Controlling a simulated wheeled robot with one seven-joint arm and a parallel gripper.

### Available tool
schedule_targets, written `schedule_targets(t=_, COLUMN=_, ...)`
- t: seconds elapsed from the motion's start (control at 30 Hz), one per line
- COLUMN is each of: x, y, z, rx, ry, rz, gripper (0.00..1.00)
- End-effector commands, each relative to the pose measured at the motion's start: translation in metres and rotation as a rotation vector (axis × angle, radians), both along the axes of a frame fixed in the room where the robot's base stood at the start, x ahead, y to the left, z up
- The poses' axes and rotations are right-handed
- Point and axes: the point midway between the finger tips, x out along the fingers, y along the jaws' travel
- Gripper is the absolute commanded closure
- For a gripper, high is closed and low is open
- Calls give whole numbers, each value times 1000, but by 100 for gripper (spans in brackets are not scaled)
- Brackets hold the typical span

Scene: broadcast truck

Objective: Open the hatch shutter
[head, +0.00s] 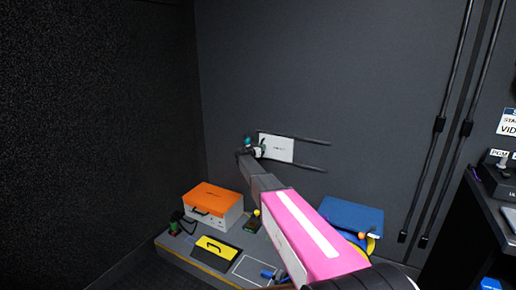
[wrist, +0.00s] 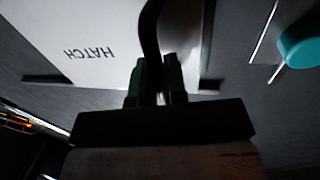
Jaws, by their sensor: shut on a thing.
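The hatch shutter (head: 282,150) is a white panel on the dark back wall, set between two dark rails (head: 312,168). It covers the left part of the rails, and their right part is bare. In the wrist view the shutter (wrist: 85,28) fills the upper left, its HATCH lettering upside down. My gripper (head: 258,151) is at the shutter's left end. In the wrist view my gripper (wrist: 158,75) is shut on a dark curved handle (wrist: 150,25) in front of the panel. What lies behind the panel is hidden.
A teal knob (head: 248,142) is beside the shutter's left end; it also shows in the wrist view (wrist: 302,46). Below are an orange-lidded case (head: 212,197), a yellow case (head: 216,248) and a blue box (head: 350,215). Black conduits (head: 438,125) run down the wall at right.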

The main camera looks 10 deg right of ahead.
Motion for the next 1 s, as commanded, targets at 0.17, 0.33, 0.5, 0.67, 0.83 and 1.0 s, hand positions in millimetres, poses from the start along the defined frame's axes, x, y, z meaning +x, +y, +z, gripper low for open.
schedule_targets(t=0.17, x=-33, y=-39, z=1, rx=-1, ry=1, rz=-4, gripper=100)
schedule_targets(t=0.33, x=-61, y=-78, z=1, rx=0, ry=0, rz=-4, gripper=100)
schedule_targets(t=0.5, x=-83, y=-110, z=1, rx=0, ry=0, rz=-3, gripper=100)
schedule_targets(t=0.67, x=-97, y=-129, z=0, rx=-1, ry=1, rz=-2, gripper=100)
schedule_targets(t=0.83, x=-103, y=-139, z=0, rx=0, ry=0, rz=-1, gripper=100)
schedule_targets(t=1.0, x=-104, y=-141, z=0, rx=0, ry=0, rz=0, gripper=100)
